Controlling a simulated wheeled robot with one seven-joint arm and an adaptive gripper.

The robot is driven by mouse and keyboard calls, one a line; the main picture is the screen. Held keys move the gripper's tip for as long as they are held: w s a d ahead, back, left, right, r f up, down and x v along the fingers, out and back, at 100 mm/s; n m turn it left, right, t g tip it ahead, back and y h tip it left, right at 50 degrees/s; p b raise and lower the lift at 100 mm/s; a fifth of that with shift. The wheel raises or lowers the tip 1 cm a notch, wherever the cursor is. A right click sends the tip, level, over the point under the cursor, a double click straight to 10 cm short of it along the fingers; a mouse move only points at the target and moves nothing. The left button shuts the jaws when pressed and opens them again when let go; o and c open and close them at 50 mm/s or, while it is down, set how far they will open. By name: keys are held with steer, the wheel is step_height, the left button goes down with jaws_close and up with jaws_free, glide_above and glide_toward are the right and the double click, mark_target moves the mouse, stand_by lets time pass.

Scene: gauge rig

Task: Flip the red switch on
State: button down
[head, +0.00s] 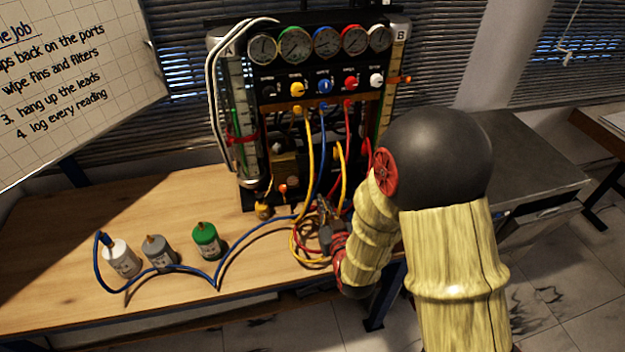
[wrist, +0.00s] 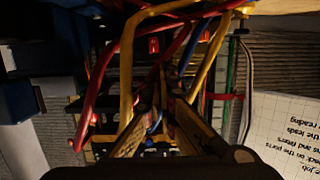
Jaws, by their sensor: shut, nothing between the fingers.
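In the wrist view, which shows the scene upside down, a small lit red block that looks like the red switch (wrist: 153,46) sits on the dark rig, framed by hoses. I cannot tell its on or off position. In the head view I cannot make the switch out; hoses and my gripper cover the lower front of the rig (head: 243,190). My gripper (head: 323,204) is low in front of the rig, among the hoses. Its fingers (wrist: 161,88) are closed together with nothing between them, pointing toward the rig. They appear apart from the switch.
Yellow (head: 309,150), blue and red hoses hang across the rig front, close around my gripper. White (head: 121,259), grey (head: 159,251) and green (head: 207,241) canisters stand on the wooden bench (head: 60,235) at left. A blue hose (head: 240,246) crosses the bench.

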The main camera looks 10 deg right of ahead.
mark_target(314, 176)
steer(key=b+x, duration=0.2)
steer(key=x, duration=1.2)
steer(key=shift+b, duration=0.3)
